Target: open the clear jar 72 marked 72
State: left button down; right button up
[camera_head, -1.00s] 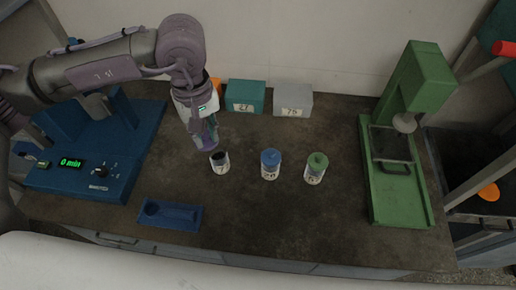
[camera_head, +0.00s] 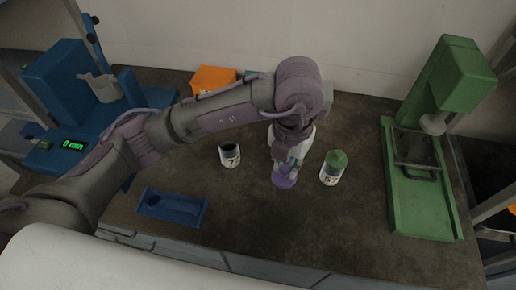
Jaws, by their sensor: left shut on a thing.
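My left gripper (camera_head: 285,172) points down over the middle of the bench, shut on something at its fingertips. A jar with a green lid (camera_head: 338,158) stands close to the gripper's right. The blue-lidded jar seen earlier between these two is now hidden behind the gripper. My right gripper is not in view.
A blue tray (camera_head: 172,207) lies at the front left. A blue machine (camera_head: 75,100) with a green display stands at the left, and a green press (camera_head: 420,190) at the right. An orange box (camera_head: 213,79) is at the back. The front middle bench is clear.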

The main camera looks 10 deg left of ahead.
pick_arm(q)
jog(key=shift+f+n, duration=0.15)
jog(key=shift+n, duration=0.15)
jog(key=w+a+f, duration=0.2)
jog(key=a, duration=0.1)
jog(key=w+a+f+p, duration=0.1)
jog(key=w+a+f, duration=0.1)
jog(key=a, duration=0.1)
jog(key=w+a+f+p, duration=0.1)
jog(key=w+a+f, duration=0.1)
jog(key=w+a, duration=0.1)
jog(key=shift+f, duration=0.4)
notch_tip(320, 180, down, 4)
jog(key=shift+r+p, duration=0.25)
jog(key=shift+p, duration=0.45)
jog(key=shift+f, duration=0.3)
jog(key=shift+f, duration=0.1)
jog(key=c, duration=1.5)
grip_release()
jog(key=shift+f, duration=0.1)
jog(key=o, duration=0.5)
